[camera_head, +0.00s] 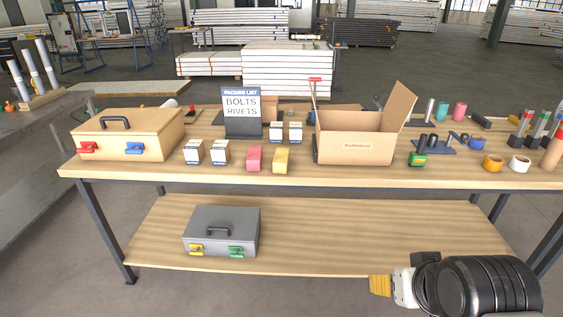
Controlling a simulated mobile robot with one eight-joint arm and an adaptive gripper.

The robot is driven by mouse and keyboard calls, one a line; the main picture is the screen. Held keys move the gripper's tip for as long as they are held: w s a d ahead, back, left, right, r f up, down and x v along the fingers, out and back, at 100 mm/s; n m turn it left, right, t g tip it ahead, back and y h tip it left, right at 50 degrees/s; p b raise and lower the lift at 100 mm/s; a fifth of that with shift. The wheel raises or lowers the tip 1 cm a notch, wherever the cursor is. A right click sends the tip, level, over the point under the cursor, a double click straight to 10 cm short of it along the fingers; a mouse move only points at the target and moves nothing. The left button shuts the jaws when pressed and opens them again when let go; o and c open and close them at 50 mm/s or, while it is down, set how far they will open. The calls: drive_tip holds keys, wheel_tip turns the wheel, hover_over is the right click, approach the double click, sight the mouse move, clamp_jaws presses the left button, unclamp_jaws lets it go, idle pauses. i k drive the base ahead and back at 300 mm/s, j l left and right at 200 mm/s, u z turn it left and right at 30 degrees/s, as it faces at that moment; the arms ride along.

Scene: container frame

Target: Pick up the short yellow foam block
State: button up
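A short yellow block (281,160) stands near the front edge of the wooden workbench (460,177). A pinkish-red block (254,159) of similar size stands just left of it. The end of my arm, with my gripper (392,287), is at the lower right, well below and right of the yellow block and apart from it. A yellow piece shows at its tip; I cannot tell whether it is part of the gripper or something held. The fingers cannot be made out.
Small white-and-dark boxes (220,152), a "BOLTS RIVETS" sign (242,112) and a wooden case (128,135) stand left. An open cardboard box (355,139) stands right of the yellow block, with tape rolls (493,163) further right. A grey case (222,231) sits on the lower shelf.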

sight(280, 160)
drive_tip(key=i+j, duration=0.15)
drive_tip(key=i, duration=0.4)
drive_tip(key=i+j, duration=0.1)
drive_tip(key=i, duration=0.5)
drive_tip(key=i+j, duration=0.15)
drive_tip(key=i, duration=0.4)
drive_tip(key=u, duration=0.05)
